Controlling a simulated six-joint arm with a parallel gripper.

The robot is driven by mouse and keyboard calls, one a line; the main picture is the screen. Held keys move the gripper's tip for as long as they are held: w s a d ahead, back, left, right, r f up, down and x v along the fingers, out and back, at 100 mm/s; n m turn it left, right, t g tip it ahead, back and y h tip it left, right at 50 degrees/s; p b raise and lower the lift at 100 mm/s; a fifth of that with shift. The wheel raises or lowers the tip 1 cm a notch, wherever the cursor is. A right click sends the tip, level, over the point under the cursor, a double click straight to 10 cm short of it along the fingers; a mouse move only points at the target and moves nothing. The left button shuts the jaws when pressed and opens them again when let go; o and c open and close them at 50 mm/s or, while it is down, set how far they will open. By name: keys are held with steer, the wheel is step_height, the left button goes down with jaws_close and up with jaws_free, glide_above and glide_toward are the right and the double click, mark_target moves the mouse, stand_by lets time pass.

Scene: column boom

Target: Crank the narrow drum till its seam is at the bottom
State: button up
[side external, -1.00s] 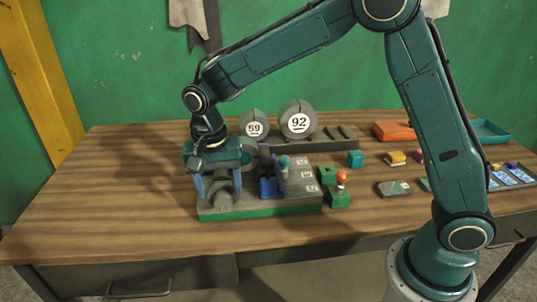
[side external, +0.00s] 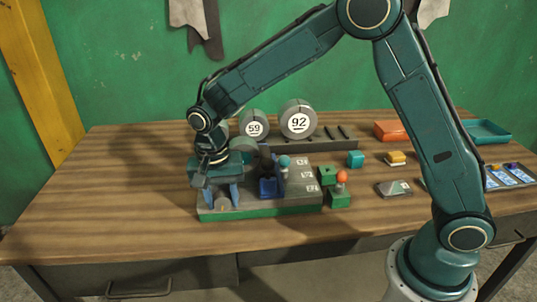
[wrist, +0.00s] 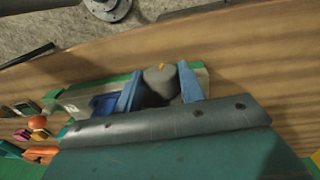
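My gripper (side external: 221,194) points down with one finger on each side of the drum. The fingers are close to its sides, and I cannot tell whether they press on it.
A blue cradle (side external: 268,187) with a dark lever stands right of my gripper. Drums marked 59 (side external: 254,124) and 92 (side external: 298,120) stand on a rack behind. A red-topped knob (side external: 341,178) stands at the right. The table's left side is clear.

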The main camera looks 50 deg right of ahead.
steer(key=shift+w, duration=0.1)
steer(key=shift+w+a+g+h, duration=0.1)
steer(key=shift+w+g+h, duration=0.1)
steer(key=shift+g+h, duration=0.95)
steer(key=shift+h, duration=0.25)
steer(key=shift+a+g, duration=0.1)
steer(key=shift+g, duration=0.35)
steer(key=o, duration=1)
steer(key=shift+t, duration=0.3)
steer(key=shift+s+t+y, duration=0.1)
steer(key=shift+t+y, duration=0.3)
